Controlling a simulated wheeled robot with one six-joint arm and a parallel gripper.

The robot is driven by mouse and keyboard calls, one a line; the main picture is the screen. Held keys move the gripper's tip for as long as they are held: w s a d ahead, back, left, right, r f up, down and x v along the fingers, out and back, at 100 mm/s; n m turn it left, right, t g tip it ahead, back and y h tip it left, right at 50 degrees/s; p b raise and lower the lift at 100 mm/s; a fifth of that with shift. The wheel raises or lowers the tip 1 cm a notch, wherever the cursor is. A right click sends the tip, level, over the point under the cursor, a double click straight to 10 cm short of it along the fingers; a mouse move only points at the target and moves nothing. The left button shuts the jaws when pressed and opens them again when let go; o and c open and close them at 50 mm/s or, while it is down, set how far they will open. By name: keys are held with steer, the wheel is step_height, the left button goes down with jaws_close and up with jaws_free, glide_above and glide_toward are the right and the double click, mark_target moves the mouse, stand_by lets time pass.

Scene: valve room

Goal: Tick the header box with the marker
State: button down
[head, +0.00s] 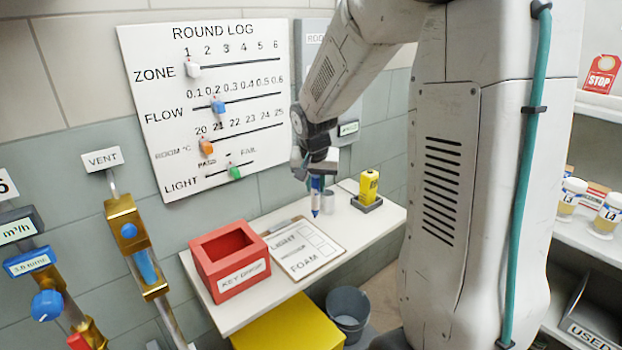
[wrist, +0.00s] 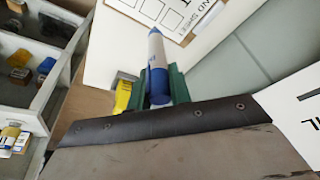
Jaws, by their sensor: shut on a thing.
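My gripper (head: 317,178) is shut on the blue marker (head: 315,201), which points tip down above the shelf, to the right of the clipboard. In the wrist view the blue and white marker (wrist: 157,68) sits between the green fingers, its tip toward the sheet. The clipboard (head: 304,247) lies on the white shelf and holds a sheet with boxes and the words LIGHT and FOAM. Part of the sheet with empty-looking boxes (wrist: 168,12) shows at the top of the wrist view. The marker tip appears apart from the sheet. The sheet's header is too small to read in full.
A red key drop box (head: 230,261) stands left of the clipboard. The ROUND LOG board (head: 205,95) hangs behind. A bucket (head: 349,309) stands below the shelf.

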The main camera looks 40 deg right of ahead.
mark_target(313, 209)
steer(key=shift+f, duration=3.5)
steer(key=shift+f, duration=0.6)
steer(key=shift+s+d, duration=0.15)
steer(key=shift+d, duration=0.05)
steer(key=shift+s+d, duration=0.25)
steer(key=shift+w+a, duration=0.15)
steer(key=shift+a, duration=0.05)
steer(key=shift+w+a, duration=0.6)
steer(key=shift+w, duration=0.05)
steer(key=shift+s+d, duration=0.15)
